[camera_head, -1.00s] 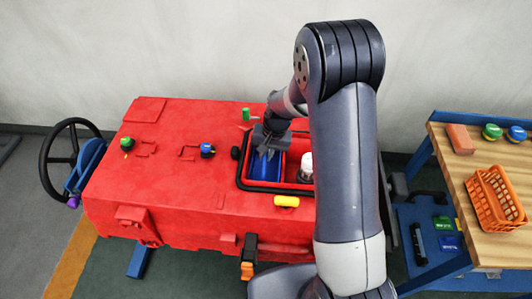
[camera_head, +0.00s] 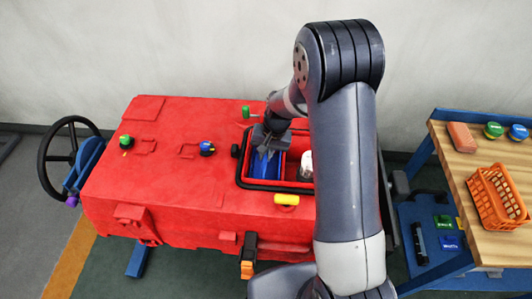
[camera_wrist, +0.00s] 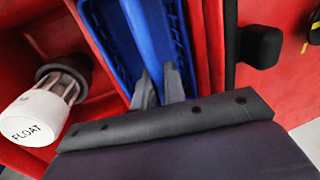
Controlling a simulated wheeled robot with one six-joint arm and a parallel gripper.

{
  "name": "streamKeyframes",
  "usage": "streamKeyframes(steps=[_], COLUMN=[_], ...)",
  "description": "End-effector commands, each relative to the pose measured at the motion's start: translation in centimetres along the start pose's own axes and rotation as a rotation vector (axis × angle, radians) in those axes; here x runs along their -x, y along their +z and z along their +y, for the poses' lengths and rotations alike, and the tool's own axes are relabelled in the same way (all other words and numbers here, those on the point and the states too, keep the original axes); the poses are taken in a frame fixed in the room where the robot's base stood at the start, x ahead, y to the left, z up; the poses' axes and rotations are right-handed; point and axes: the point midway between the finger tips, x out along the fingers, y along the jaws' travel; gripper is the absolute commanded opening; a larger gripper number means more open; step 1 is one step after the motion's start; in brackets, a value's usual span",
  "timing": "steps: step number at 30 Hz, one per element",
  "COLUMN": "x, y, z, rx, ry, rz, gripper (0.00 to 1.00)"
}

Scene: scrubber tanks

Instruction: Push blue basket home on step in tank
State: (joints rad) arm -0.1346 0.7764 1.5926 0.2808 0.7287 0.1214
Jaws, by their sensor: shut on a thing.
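The blue basket (camera_head: 262,170) sits in the left part of the open tank (camera_head: 245,184) in the red machine body. In the wrist view the basket (camera_wrist: 118,45) runs away from me between red tank walls. My gripper (camera_head: 267,151) points down into the tank at the basket's near-wall end. In the wrist view its fingertips (camera_wrist: 158,82) are close together over the basket and shut on part of it. The step under the basket is hidden.
A white part marked FLOAT (camera_wrist: 35,118) stands in the tank beside the basket; it also shows in the head view (camera_head: 306,164). A yellow handle (camera_head: 286,199) lies by the tank's front edge. An orange basket (camera_head: 497,196) stands on the wooden bench (camera_head: 462,172) at right.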

Motion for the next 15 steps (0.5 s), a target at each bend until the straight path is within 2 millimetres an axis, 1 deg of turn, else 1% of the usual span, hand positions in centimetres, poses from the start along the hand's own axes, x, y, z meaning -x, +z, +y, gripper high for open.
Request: streamKeyframes(steps=[12, 13, 15], x=[0.22, 0.22, 0.21], y=[-0.01, -0.01, -0.01], z=[-0.05, -0.05, -0.04], rx=[0.000, 0.000, 0.000], ry=[0.000, 0.000, 0.000], rz=[0.000, 0.000, 0.000], gripper=[0.00, 0.13, 0.19])
